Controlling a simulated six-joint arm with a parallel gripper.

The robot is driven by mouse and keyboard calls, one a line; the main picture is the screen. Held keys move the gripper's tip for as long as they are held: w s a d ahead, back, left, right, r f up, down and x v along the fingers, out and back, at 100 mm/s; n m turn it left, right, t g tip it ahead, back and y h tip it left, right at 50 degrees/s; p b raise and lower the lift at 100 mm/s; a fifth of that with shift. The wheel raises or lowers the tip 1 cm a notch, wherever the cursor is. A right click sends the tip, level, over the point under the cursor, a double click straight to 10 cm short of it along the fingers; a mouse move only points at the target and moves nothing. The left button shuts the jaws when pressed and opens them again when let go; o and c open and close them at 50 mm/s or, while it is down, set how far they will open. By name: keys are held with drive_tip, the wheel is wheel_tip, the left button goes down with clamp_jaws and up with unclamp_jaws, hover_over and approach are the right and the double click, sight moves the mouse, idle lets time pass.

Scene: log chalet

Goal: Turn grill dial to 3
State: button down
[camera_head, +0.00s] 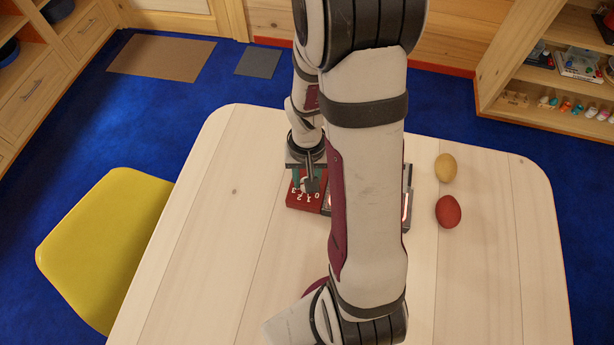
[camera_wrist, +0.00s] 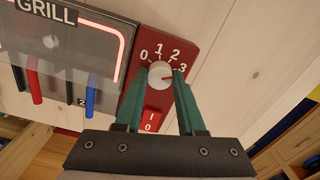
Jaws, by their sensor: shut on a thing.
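The grill (camera_wrist: 60,45) has a red control panel (camera_wrist: 186,22) at its side, which also shows in the head view (camera_head: 300,204). A white round dial (camera_wrist: 160,75) sits on the panel, with the numbers 0, 1, 2 and 3 in an arc around it. Its red mark points right, close to the 3, perhaps slightly past it. My gripper (camera_wrist: 160,77) has its green fingers on either side of the dial and is shut on it. In the head view my gripper (camera_head: 308,184) is over the panel, and my arm hides much of the grill.
A red rocker switch (camera_wrist: 151,121) marked I and 0 is just below the dial. Blue and red handles stand along the grill's front. A yellow ball-like item (camera_head: 446,167) and a red one (camera_head: 448,211) lie right of the grill. The table's left side is clear; a yellow chair (camera_head: 105,245) stands beside it.

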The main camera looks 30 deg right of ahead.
drive_tip(key=c, duration=0.5)
unclamp_jaws()
wheel_tip(320, 180, up, 16)
